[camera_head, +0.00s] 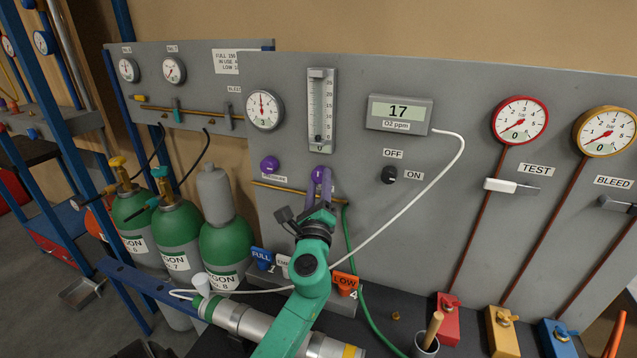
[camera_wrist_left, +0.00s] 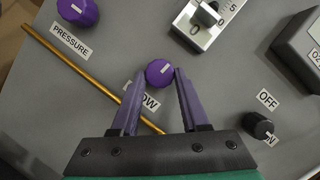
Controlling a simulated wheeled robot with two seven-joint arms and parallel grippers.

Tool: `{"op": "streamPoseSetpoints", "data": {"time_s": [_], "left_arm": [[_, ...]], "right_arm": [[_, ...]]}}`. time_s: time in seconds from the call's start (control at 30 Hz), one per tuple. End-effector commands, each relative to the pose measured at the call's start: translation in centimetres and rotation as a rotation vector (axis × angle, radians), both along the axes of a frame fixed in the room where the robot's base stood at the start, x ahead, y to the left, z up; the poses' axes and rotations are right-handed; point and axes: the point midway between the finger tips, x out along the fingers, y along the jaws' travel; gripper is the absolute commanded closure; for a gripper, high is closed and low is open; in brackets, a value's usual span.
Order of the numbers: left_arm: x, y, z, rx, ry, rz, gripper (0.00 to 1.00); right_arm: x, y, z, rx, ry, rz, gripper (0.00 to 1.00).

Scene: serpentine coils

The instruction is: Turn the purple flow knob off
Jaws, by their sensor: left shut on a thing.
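The purple flow knob (camera_wrist_left: 159,73) is on the grey panel, with a pale mark on its face. Its label is partly covered by a finger. My left gripper (camera_wrist_left: 160,78) has one purple finger on each side of the knob and is shut on it. In the head view my left gripper (camera_head: 320,178) reaches up to the panel below the flow tube (camera_head: 321,108), and its fingers largely hide the knob. The tube's dark float sits near the bottom of the scale. My right gripper is not in view.
A similar purple pressure knob (camera_head: 269,165) is to the left, above a brass pipe (camera_head: 262,184). To the right are a black OFF/ON switch (camera_head: 390,175) and a display (camera_head: 399,112) reading 17. A white cable hangs across the panel. Green cylinders (camera_head: 224,245) stand at left.

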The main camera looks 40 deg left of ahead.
Motion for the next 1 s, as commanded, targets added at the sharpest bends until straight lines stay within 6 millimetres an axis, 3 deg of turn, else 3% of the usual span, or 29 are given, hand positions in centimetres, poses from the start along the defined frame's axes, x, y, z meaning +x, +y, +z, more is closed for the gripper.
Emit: {"op": "streamPoseSetpoints", "data": {"time_s": [0.7,0.73,0.8,1.0], "left_arm": [[0.0,-0.06,0.08,-0.093,-0.033,-0.001,1.0],[0.0,-0.06,0.08,-0.093,-0.033,-0.001,0.51],[0.01,-0.06,0.08,-0.093,-0.033,-0.001,0.25],[0.01,-0.06,0.08,-0.092,-0.032,0.0,0.25]], "right_arm": [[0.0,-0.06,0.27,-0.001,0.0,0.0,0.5],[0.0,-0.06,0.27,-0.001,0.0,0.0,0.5],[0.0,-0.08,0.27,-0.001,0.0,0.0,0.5],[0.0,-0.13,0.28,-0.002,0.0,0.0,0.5]]}}
